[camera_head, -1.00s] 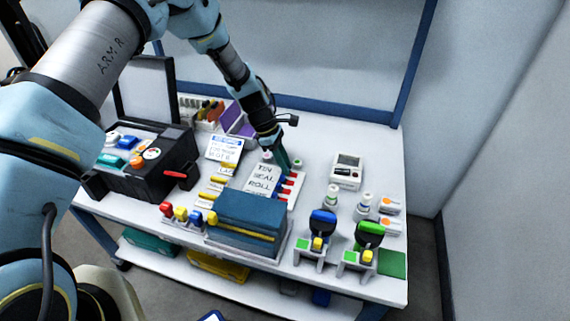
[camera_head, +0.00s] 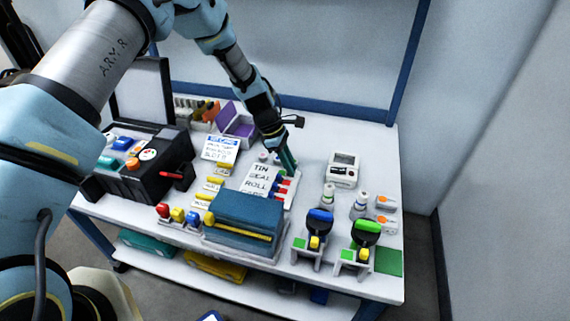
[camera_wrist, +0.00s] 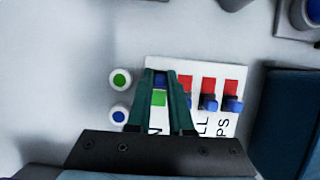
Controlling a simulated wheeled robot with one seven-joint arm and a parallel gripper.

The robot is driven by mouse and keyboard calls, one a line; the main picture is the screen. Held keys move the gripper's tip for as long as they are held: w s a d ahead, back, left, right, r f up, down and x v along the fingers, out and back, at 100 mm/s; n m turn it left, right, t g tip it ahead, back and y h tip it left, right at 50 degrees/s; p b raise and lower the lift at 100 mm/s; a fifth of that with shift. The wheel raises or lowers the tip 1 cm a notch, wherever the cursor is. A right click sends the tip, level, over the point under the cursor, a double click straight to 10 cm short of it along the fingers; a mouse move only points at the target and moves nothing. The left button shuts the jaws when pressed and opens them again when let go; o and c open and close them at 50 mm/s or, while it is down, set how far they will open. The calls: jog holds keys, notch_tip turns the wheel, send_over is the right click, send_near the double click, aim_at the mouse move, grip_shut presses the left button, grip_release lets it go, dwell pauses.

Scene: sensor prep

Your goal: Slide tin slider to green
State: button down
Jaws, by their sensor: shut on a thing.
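A white slider panel (camera_head: 262,181) lettered TIN, SEAL, ROLL and, lower down, partly hidden text lies on the bench. My gripper (camera_head: 290,172) reaches down to its right edge at the TIN row. In the wrist view my gripper (camera_wrist: 163,76) is shut on the tin slider's blue knob (camera_wrist: 160,80), one finger on each side. A green patch (camera_wrist: 159,98) shows just below that knob, between the fingers. The other sliders (camera_wrist: 208,102) have blue knobs with red patches (camera_wrist: 208,85) above them.
Two white round pieces, one green-topped (camera_wrist: 120,79) and one blue-topped (camera_wrist: 119,115), stand left of the panel in the wrist view. A blue box (camera_head: 243,216) is in front of the panel. A white meter (camera_head: 343,170) stands to the right.

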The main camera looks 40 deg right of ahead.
jog(key=shift+s+d, duration=0.1)
jog(key=shift+s, duration=0.05)
jog(key=c, duration=1.1)
grip_release()
jog(key=b+v, duration=0.1)
jog(key=v, duration=0.9)
jog(key=shift+w+r, duration=0.2)
jog(key=shift+r, duration=0.15)
